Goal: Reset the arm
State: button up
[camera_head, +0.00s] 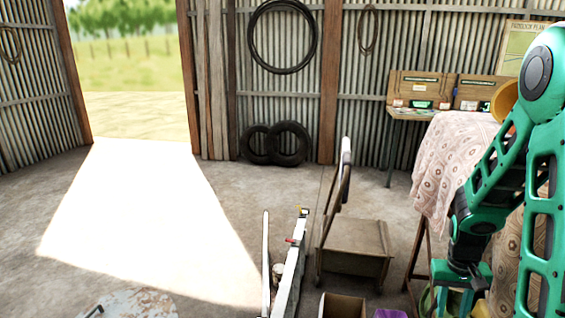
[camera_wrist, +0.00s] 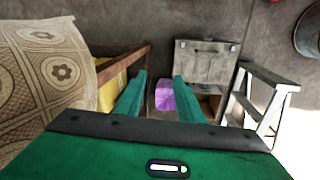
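My green arm comes down the right side of the head view, with its lower end beside the cloth-covered table (camera_head: 450,150). In the wrist view my gripper (camera_wrist: 160,76) has its two green fingers well apart with nothing held between them. It points down toward the floor. A purple thing (camera_wrist: 165,97) shows beyond the gap between the fingers, apart from them. In the head view the gripper end (camera_head: 455,300) is low at the right, and its fingertips are hard to make out.
The patterned tablecloth also hangs close on the left in the wrist view (camera_wrist: 45,75). A wooden box-like stand (camera_head: 355,240), an open box (camera_head: 343,306) and a pale ladder-like frame (camera_head: 290,265) stand nearby. The floor toward the sunlit doorway (camera_head: 140,215) is mostly clear.

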jog(key=s+a+r+m, duration=0.1)
jog(key=s+a+r, duration=0.2)
jog(key=s+r, duration=0.6)
jog(key=s+a+r+m+y, duration=0.1)
jog(key=s+a+r, duration=0.3)
jog(key=s+r, duration=0.5)
jog(key=shift+s+a+r+t+y, duration=0.25)
jog(key=shift+s+a+t+y, duration=0.05)
jog(key=shift+s, duration=0.45)
jog(key=shift+w+f, duration=0.25)
jog(key=shift+w, duration=0.4)
